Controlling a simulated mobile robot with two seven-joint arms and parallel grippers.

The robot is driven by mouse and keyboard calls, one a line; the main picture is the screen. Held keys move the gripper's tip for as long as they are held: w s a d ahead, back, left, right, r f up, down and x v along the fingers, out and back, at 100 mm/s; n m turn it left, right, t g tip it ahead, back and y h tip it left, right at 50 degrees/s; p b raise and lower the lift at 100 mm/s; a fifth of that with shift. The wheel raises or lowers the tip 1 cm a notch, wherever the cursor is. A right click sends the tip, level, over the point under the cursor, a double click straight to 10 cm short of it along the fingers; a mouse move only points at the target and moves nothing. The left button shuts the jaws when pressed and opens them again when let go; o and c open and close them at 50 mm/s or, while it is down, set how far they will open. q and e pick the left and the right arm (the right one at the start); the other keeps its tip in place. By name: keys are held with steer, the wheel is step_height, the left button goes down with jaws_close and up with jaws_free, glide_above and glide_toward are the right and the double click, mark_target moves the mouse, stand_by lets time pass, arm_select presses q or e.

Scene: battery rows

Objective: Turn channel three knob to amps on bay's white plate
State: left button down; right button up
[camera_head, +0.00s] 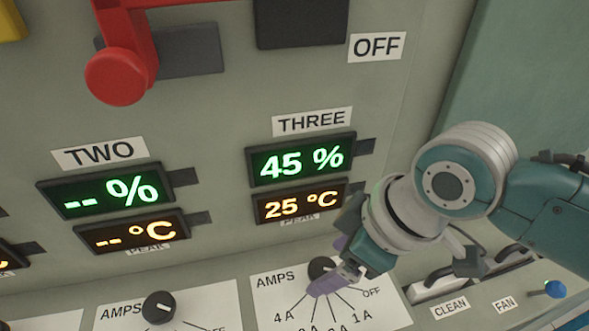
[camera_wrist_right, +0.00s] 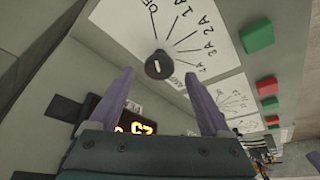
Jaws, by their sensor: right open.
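The channel three knob (camera_head: 321,267) is a round black dial on a white plate (camera_head: 385,316) marked AMPS, with lines fanning out to OFF and several amp values. My right gripper (camera_head: 334,266) is at this knob and hides part of it and of the markings. In the right wrist view the knob (camera_wrist_right: 158,65) shows a short white mark and lies between and just beyond the purple fingertips (camera_wrist_right: 160,76). The fingers are open, with a gap on both sides of the knob. I cannot tell which marking the knob points to. My left gripper is out of view.
The THREE displays (camera_head: 301,159) read 45 % and 25 °C. Another black knob (camera_head: 158,307) on its own white plate stands to the left. A red lever (camera_head: 120,75) juts out at upper left.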

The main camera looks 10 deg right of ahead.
steer(key=shift+x, duration=1.1)
jaws_close()
